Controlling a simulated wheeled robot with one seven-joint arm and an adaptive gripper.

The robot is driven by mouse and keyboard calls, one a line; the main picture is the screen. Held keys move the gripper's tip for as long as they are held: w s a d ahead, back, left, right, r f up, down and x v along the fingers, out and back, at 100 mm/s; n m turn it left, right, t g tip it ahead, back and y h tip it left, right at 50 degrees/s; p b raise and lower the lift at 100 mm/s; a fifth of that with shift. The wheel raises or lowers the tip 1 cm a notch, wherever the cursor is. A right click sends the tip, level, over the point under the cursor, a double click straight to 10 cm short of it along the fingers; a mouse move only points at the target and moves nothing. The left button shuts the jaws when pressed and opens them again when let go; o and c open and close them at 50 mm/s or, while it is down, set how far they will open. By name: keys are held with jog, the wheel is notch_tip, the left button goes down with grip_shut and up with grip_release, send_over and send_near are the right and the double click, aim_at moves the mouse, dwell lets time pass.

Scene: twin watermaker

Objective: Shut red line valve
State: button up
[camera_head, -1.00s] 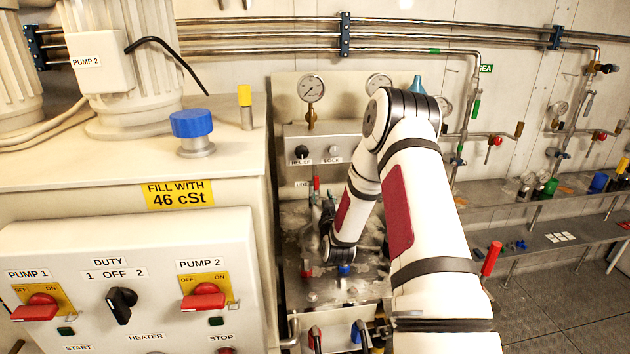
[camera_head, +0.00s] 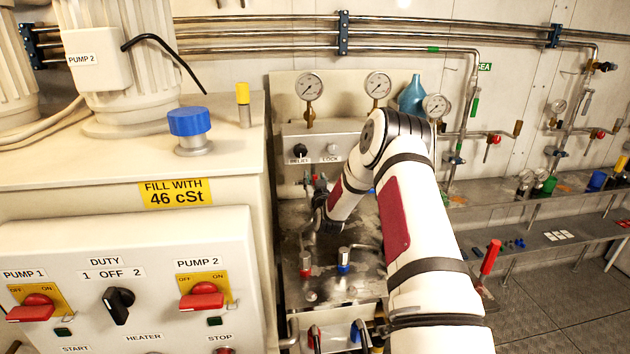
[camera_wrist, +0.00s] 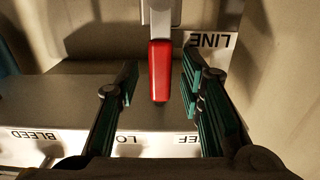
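The red line valve handle (camera_wrist: 160,72) points lengthwise in the wrist view, on a pale body beside the upside-down LINE label (camera_wrist: 210,41). My gripper (camera_wrist: 161,78) is open, with one dark green-padded finger on each side of the handle. Gaps show between both fingers and the handle, so it is not gripped. In the head view my gripper (camera_head: 319,192) is a small dark shape at the valve panel, below the RELIEF and LOCK knobs. A small bit of red (camera_head: 314,178) shows there; most of the valve is hidden.
The pump control box (camera_head: 140,285) is at left. Gauges (camera_head: 309,87) and a blue flask (camera_head: 412,97) are behind.

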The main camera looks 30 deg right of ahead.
grip_shut()
jog(key=shift+s+d, duration=0.1)
jog(key=s+d+f+m+b, duration=0.2)
jog(key=d+f+m, duration=0.3)
jog(key=m, duration=1.2)
jog(key=shift+s+d+f+m, duration=0.2)
jog(key=shift+s+f+m, duration=0.1)
jog(key=shift+f, duration=0.4)
grip_release()
